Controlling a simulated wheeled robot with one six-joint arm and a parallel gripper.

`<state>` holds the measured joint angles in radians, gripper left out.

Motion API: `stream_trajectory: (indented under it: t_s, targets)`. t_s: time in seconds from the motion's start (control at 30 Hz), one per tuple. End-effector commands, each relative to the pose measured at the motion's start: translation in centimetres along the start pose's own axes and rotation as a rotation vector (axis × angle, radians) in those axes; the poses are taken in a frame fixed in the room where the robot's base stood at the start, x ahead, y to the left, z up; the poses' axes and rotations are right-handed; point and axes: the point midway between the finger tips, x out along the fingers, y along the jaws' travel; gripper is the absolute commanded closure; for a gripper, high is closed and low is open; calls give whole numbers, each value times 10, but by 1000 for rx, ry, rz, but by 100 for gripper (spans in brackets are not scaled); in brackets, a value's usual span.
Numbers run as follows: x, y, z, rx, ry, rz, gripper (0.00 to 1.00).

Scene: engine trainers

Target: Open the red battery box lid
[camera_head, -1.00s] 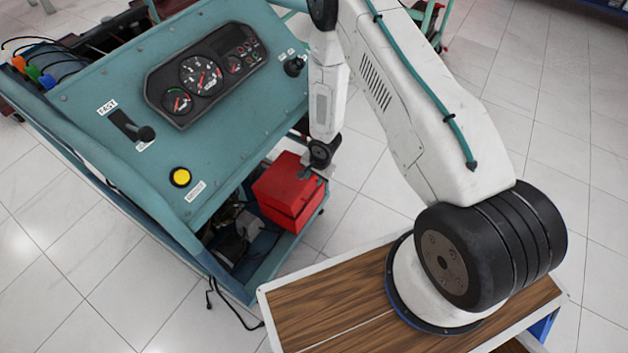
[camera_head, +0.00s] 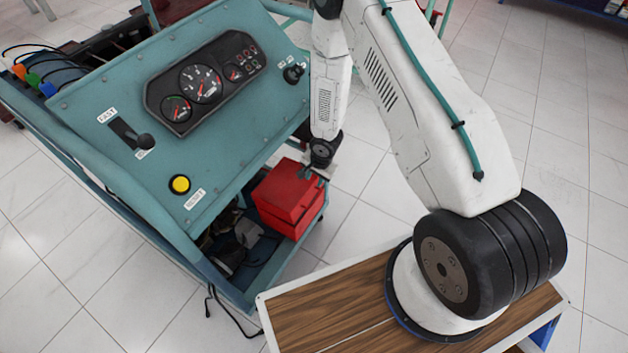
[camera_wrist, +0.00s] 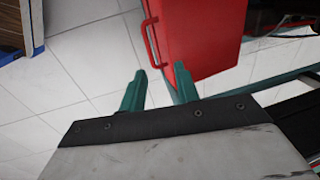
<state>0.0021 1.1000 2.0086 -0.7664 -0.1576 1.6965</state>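The red battery box (camera_head: 280,216) stands on the low shelf of the teal engine trainer, and its lid (camera_head: 288,184) looks shut. In the wrist view the red box (camera_wrist: 205,35) fills the upper middle, with a red bar handle (camera_wrist: 149,35) on its left side. My gripper (camera_head: 309,174) is at the box's upper right edge. In the wrist view the two teal fingers of my gripper (camera_wrist: 160,70) are apart with nothing held between them. The handle's lower end appears between the fingertips; I cannot tell whether they touch.
The trainer's sloped panel (camera_head: 105,85) carries gauges (camera_head: 203,82), a lever (camera_head: 135,135) and a yellow button (camera_head: 179,184). It rises left of my arm. Dark parts and cables (camera_head: 235,245) lie left of the box. Open tiled floor (camera_head: 370,195) lies to its right.

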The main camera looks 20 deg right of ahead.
Motion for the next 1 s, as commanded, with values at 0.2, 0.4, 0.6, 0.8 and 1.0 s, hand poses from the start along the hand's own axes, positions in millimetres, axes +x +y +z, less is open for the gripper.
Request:
stream_trajectory:
  t_s: [0.2, 0.4, 0.6, 0.8, 1.0]
  targets:
    - [-38, -1, -1, -1, 2, -2, 68]
    - [-55, 0, 0, -1, 0, -1, 68]
    - [-58, 0, 0, 0, 0, 0, 68]
    - [-58, 3, -4, 10, 2, 0, 99]
    - [-41, 50, -26, 112, -13, 38, 100]
